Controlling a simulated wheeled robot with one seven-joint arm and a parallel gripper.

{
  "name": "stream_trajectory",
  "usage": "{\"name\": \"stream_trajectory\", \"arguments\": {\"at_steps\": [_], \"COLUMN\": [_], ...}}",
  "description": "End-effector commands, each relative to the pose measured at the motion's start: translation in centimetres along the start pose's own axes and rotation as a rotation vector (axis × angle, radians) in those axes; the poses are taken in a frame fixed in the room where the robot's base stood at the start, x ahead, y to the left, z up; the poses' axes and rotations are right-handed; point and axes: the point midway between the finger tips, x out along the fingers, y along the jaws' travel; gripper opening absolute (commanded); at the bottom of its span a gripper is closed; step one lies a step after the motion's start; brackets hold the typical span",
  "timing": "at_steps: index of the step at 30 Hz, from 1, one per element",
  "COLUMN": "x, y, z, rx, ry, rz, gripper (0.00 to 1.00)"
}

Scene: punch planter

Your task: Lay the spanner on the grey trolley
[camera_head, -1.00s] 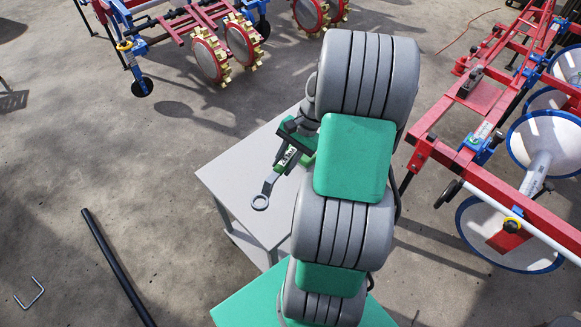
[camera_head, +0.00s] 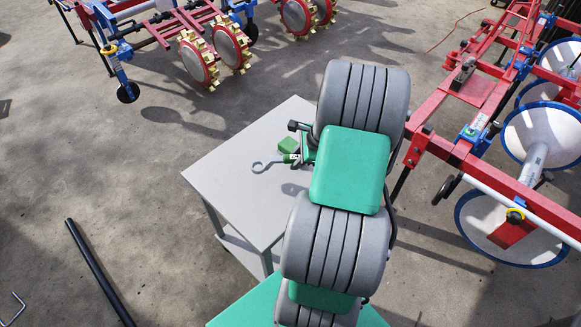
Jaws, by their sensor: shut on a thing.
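The grey trolley (camera_head: 225,185) stands left of and partly behind my arm, with a flat top and a lower shelf. The spanner (camera_head: 258,167) is grey, and its ring end points left over the trolley top. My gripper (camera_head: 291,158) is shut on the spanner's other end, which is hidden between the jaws. The spanner appears close to the trolley top, but I cannot tell whether it touches. My arm hides part of the gripper and the right side of the trolley.
Red and blue farm machinery stands at the top left (camera_head: 205,50) and along the right (camera_head: 480,150). A black bar (camera_head: 98,270) lies on the concrete floor at lower left. A small green block-like shape (camera_head: 291,145) shows by the gripper. The trolley's left and front top is clear.

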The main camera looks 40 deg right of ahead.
Motion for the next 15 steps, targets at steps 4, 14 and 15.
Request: {"name": "stream_trajectory", "arguments": {"at_steps": [4,14,15], "x": [1.8,5.4,5.4], "y": [-0.4,0.2,0.2], "z": [0.3,-0.6,-0.6], "rx": [-0.003,-0.002,-0.003], "ry": [0.0,0.0,0.0], "rz": [-0.001,-0.003,-0.002], "gripper": [0.0,0.0,0.0]}}
